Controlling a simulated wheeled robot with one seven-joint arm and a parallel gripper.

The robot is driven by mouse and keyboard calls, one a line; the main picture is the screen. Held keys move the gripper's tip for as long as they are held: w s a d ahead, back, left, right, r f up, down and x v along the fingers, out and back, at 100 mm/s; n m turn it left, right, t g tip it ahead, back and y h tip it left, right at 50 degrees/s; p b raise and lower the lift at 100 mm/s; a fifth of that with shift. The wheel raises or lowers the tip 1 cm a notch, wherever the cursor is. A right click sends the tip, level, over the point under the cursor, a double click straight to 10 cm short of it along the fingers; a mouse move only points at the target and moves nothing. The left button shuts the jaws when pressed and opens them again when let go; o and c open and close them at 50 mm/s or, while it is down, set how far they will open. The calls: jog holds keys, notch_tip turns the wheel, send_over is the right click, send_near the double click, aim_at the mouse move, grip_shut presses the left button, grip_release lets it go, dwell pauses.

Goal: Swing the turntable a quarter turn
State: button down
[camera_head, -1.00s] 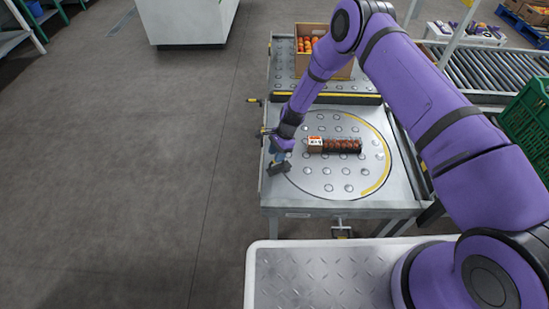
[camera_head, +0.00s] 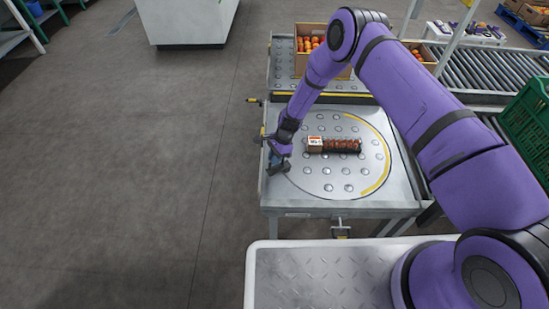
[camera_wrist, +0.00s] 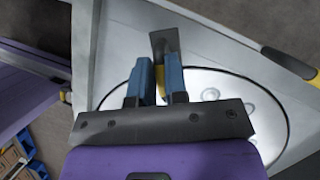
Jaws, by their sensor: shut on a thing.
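The turntable (camera_head: 338,178) is a round grey metal disc with ball rollers and a yellow arc along its right edge. A long pack of red tomatoes (camera_head: 342,146) with a white-and-orange label lies across it. My gripper (camera_head: 279,165) is at the disc's left edge, pointing down. In the wrist view, the blue fingers of my gripper (camera_wrist: 160,84) are closed around a narrow handle (camera_wrist: 161,76) with yellow on it. A dark grey flat plate (camera_wrist: 164,44) shows just beyond the fingertips. The fingers hide most of the handle.
The square table frame (camera_head: 290,207) surrounds the disc. A cardboard box of tomatoes (camera_head: 309,63) stands on the ball-roller section behind. A roller conveyor (camera_head: 480,72) and a green crate (camera_head: 530,122) are at the right. The floor to the left is open.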

jog(key=shift+s+d, duration=0.1)
jog(key=shift+s, duration=0.05)
